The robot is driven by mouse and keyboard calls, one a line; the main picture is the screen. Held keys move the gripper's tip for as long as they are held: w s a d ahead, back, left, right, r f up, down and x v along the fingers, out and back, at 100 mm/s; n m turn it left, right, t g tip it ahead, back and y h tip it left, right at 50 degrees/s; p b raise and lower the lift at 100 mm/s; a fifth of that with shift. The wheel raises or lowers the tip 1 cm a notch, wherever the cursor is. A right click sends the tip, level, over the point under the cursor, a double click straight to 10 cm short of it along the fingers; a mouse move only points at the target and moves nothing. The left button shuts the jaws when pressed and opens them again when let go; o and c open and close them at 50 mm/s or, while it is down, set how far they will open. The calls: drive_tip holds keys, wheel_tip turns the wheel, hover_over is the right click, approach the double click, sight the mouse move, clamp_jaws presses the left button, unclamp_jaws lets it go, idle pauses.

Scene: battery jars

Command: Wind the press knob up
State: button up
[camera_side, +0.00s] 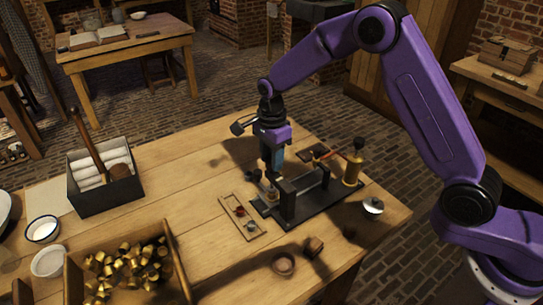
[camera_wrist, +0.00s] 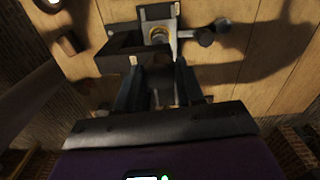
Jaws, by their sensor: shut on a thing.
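The press (camera_side: 290,203) is a dark frame with a grey bar on a black base plate, on the wooden table. My gripper (camera_side: 272,178) points down at the left end of the press. It is shut on what appears to be the press knob, which its fingers mostly hide. In the wrist view the two dark fingers of my gripper (camera_wrist: 159,66) stand apart over the press, with a small brass round part (camera_wrist: 158,35) in a pale plate just beyond the tips. I cannot tell which way the knob is turned.
A brass cylinder with a red handle (camera_side: 353,170) stands at the right of the press. A small wooden tray (camera_side: 242,215) lies to its left. A box of brass pieces (camera_side: 178,262), a dark box of white rolls (camera_side: 105,200) and a wooden ring (camera_side: 283,264) are also on the table.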

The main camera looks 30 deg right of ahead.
drive_tip(key=n, duration=1)
drive_tip(key=shift+n, duration=0.4)
drive_tip(key=shift+r+n, duration=0.1)
drive_tip(key=shift+n, duration=1.8)
drive_tip(key=o, duration=1)
drive_tip(key=shift+s, duration=0.1)
drive_tip(key=shift+o, duration=0.2)
wheel_tip(320, 180, up, 17)
drive_tip(key=shift+r, duration=0.2)
